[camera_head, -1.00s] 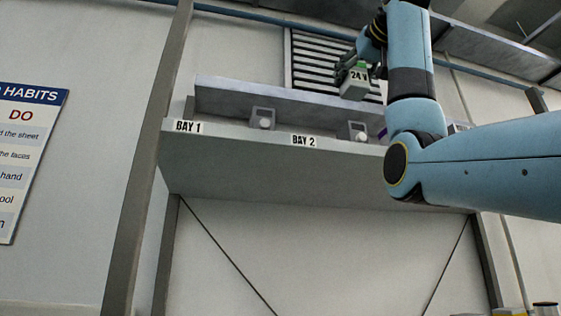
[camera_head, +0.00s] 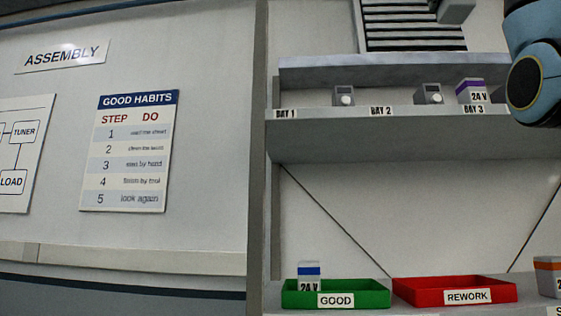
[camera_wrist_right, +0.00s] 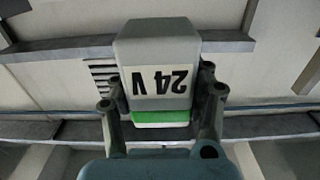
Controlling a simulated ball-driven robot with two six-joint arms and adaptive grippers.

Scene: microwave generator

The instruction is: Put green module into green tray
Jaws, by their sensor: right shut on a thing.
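The green module (camera_wrist_right: 158,50), a grey block with a green band and a "24 V" label, fills the middle of the right wrist view. My right gripper (camera_wrist_right: 162,105) is shut on it, with fingers on both sides. In the head view the gripper is out of frame; a grey block end at the top right may be the module, but I cannot be sure. The green tray (camera_head: 365,299), labelled GOOD, is at the bottom of the head view. A blue-banded 24 V module (camera_head: 309,274) stands in its left part. My left gripper is not in view.
A red tray (camera_head: 425,291) labelled REWORK is right of the green tray. An orange-banded module (camera_head: 549,278) stands farther right. The shelf (camera_head: 400,145) above has bay labels, small grey units and a purple-banded module (camera_head: 471,91). The green tray's right part looks free.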

